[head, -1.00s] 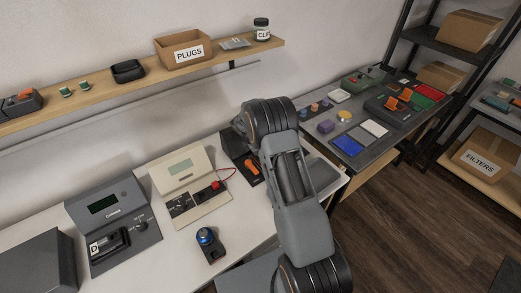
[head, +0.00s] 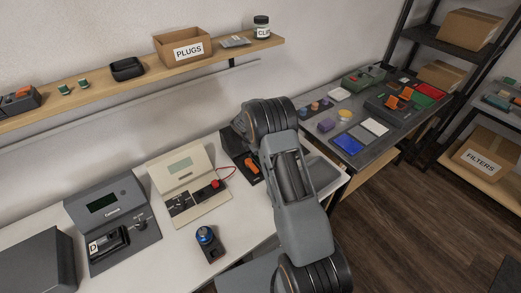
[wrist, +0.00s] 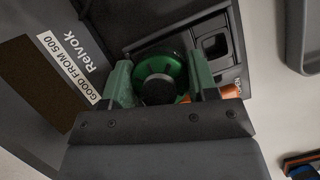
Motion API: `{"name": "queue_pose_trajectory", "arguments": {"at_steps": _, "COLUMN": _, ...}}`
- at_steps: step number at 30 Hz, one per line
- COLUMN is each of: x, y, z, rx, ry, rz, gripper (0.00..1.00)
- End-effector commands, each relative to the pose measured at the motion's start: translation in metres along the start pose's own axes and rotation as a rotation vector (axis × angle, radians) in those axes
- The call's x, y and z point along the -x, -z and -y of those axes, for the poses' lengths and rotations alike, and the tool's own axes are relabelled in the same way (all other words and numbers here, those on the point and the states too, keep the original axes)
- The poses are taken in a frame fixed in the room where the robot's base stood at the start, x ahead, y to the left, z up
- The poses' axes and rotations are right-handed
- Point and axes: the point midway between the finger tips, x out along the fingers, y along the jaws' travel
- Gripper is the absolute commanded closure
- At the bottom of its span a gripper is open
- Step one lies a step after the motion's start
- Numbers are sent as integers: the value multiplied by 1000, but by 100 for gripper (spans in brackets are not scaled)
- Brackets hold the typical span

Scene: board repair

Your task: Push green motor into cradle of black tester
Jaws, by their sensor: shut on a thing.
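The green motor (wrist: 178,68), round with a dark end, sits between the two fingers of my gripper (wrist: 159,66) in the wrist view. My gripper is shut on it. The motor is at the black tester (wrist: 98,28), over its cradle area; the fingers and motor hide most of the cradle, so I cannot tell how deep it sits.
A beige tester (head: 181,163) and a dark grey tester (head: 107,205) stand to the left on the white bench. A blue-topped part in a black holder (head: 209,245) stands in front of them. A shelf with a PLUGS box (head: 182,46) runs above.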

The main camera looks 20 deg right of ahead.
Motion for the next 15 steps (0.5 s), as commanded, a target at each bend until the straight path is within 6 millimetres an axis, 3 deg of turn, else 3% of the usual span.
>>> {"name": "queue_pose_trajectory", "arguments": {"at_steps": 2, "x": 1, "y": 0, "z": 0, "rx": 0, "ry": -1, "rz": 0, "gripper": 71}}
{"name": "queue_pose_trajectory", "arguments": {"at_steps": 3, "x": 1, "y": 0, "z": 0, "rx": 0, "ry": -1, "rz": 0, "gripper": 44}}
{"name": "queue_pose_trajectory", "arguments": {"at_steps": 11, "x": 0, "y": 0, "z": 0, "rx": 0, "ry": -1, "rz": 0, "gripper": 19}}
{"name": "queue_pose_trajectory", "arguments": {"at_steps": 15, "x": 0, "y": 0, "z": 0, "rx": 0, "ry": 0, "rz": 0, "gripper": 17}}
